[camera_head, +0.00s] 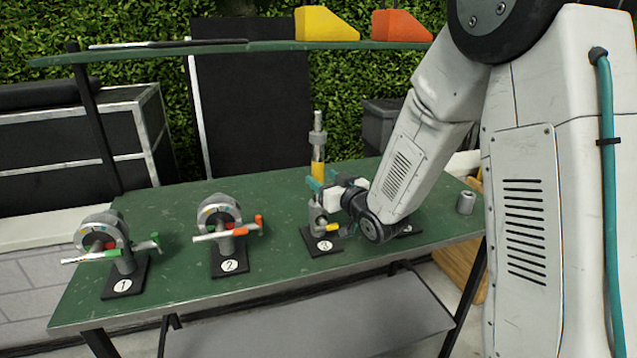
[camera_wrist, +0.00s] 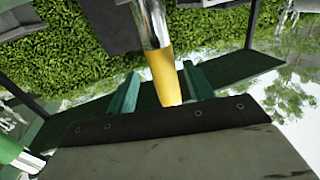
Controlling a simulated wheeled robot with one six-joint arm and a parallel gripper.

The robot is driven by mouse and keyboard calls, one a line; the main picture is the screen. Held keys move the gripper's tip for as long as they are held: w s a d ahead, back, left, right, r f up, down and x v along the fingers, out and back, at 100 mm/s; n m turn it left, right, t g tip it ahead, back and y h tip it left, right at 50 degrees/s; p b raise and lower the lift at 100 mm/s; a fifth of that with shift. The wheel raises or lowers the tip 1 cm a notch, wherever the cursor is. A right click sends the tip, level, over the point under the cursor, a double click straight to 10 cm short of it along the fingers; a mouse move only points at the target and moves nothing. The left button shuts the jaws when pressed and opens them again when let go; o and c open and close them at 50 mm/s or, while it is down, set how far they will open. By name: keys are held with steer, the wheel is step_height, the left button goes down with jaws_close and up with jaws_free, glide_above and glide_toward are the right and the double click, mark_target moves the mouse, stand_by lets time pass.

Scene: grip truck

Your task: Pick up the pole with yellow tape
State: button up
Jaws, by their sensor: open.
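The pole with yellow tape (camera_head: 317,147) stands upright at stand 3 on the green table, with its grey metal top above the yellow band. My gripper (camera_head: 322,181) is at the lower part of the yellow band, with its teal fingers open. In the wrist view the pole's yellow tape (camera_wrist: 163,75) shows between the two spread teal fingers of my gripper (camera_wrist: 160,90). I cannot tell whether either finger touches it. My wrist and arm hide part of the area right of stand 3.
Stand 1 (camera_head: 124,262) with green-marked parts and stand 2 (camera_head: 229,252) with orange-marked parts are to the left on the table (camera_head: 180,255). A shelf (camera_head: 230,48) behind holds a yellow block (camera_head: 326,24) and an orange block (camera_head: 400,26). A small grey cylinder (camera_head: 465,203) stands at the right.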

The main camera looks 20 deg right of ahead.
mark_target(314, 174)
steer(key=x, duration=0.4)
steer(key=shift+w+a, duration=0.2)
steer(key=shift+a, duration=0.1)
steer(key=shift+c, duration=0.3)
jaws_close()
